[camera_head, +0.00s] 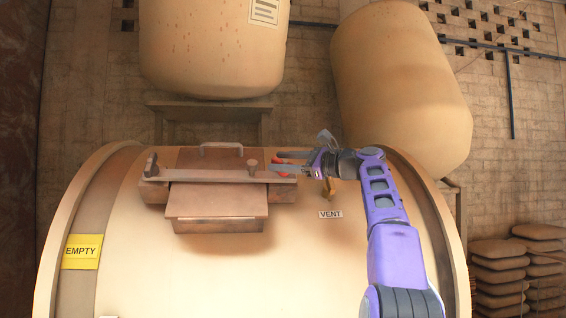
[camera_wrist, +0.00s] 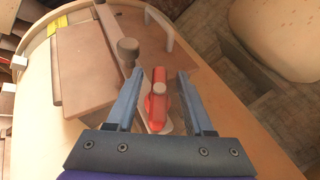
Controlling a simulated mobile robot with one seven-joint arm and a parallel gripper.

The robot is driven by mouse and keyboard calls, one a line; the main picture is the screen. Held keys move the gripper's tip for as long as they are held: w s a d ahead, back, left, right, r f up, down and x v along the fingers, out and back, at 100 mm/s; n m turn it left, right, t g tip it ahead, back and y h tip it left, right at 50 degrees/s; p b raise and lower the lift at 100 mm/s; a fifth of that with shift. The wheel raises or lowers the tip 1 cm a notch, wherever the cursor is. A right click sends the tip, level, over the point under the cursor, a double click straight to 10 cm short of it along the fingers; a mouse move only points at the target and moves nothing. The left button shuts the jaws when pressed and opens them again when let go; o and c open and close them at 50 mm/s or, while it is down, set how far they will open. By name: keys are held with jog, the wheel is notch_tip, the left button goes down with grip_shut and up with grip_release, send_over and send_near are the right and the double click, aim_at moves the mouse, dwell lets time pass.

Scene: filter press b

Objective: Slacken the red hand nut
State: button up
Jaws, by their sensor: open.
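The red hand nut (camera_wrist: 158,98) shows in the wrist view as a red bar-like piece with a grey stud end in its middle. It sits at the right end of the clamp bar on the brown hatch. My gripper (camera_wrist: 158,100) is open, with one blue finger on each side of the nut and visible gaps between. In the head view my gripper (camera_head: 290,168) reaches in from the right to the bar's right end. The red nut (camera_head: 283,160) is partly hidden there by the fingers.
The clamp bar (camera_head: 212,176) crosses the hatch, with a round knob (camera_wrist: 128,50) close left of my fingers. A lid handle (camera_head: 221,146) stands behind. A VENT label (camera_head: 330,214) and a yellow EMPTY sign (camera_head: 82,251) are on the vessel.

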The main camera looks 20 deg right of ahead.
jog(key=b+v, duration=0.3)
jog(key=v, duration=1.4)
jog(key=shift+s+d+f, duration=0.1)
jog(key=shift+s, duration=0.05)
